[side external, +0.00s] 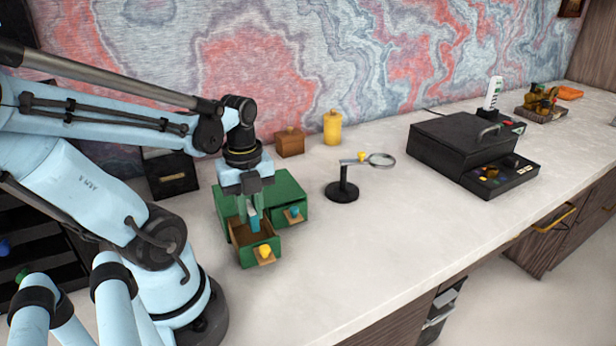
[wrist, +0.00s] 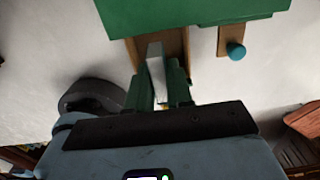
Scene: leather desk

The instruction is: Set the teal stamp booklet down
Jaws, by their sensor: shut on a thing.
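The teal stamp booklet (side external: 255,222) is between the fingers of my gripper (side external: 250,208), held upright, its lower part over or inside an open drawer (side external: 261,254) of the green cabinet (side external: 287,186). In the wrist view my gripper (wrist: 160,98) is shut on it, and a pale edge of the booklet (wrist: 156,68) shows between the fingers. The open drawer has a wooden interior and a yellow knob. I cannot tell whether the booklet touches the drawer floor.
Beside the open drawer is a closed one with a blue knob (side external: 294,211). A magnifier on a black stand (side external: 343,187), a wooden box (side external: 289,142) and a yellow canister (side external: 332,128) stand nearby. A black case (side external: 462,141) is farther right. The counter front is clear.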

